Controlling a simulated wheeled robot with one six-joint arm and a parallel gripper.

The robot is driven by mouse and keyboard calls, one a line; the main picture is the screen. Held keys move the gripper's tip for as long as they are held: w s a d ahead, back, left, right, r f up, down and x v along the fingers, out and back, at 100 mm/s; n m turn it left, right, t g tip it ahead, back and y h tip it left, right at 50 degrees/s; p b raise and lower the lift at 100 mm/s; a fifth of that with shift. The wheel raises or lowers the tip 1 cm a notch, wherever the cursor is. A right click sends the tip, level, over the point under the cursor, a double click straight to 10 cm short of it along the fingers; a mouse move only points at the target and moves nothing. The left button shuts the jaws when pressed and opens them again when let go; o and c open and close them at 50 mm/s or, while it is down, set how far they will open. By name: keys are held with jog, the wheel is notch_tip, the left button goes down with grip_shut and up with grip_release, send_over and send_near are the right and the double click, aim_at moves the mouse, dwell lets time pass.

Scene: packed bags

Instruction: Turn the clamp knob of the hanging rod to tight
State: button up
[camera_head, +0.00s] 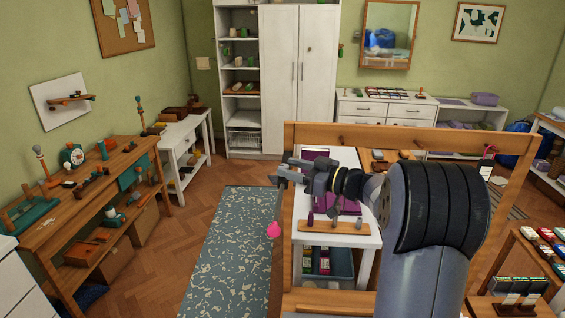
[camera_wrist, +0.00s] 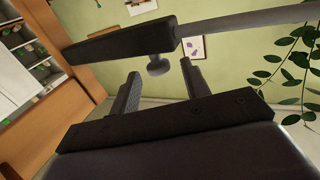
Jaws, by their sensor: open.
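In the wrist view, a dark bar (camera_wrist: 115,42) crosses the top and meets a thinner grey rod (camera_wrist: 250,20) on the right. A small grey round knob (camera_wrist: 158,66) sticks out below the bar near that joint. My gripper (camera_wrist: 161,72) is open, with one finger on each side of the knob in the picture. I see a gap on both sides, and I cannot tell how far the knob reaches between the fingers. In the head view, my gripper (camera_head: 281,173) is by the left post of a wooden frame; the knob cannot be made out there.
A pink item (camera_head: 273,230) hangs below my gripper. A blue patterned rug (camera_head: 228,262) lies left. A leafy plant (camera_wrist: 290,72) is right in the wrist view.

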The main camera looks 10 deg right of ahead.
jog(key=shift+x, duration=1.4)
jog(key=shift+c, duration=0.2)
jog(key=c, duration=0.9)
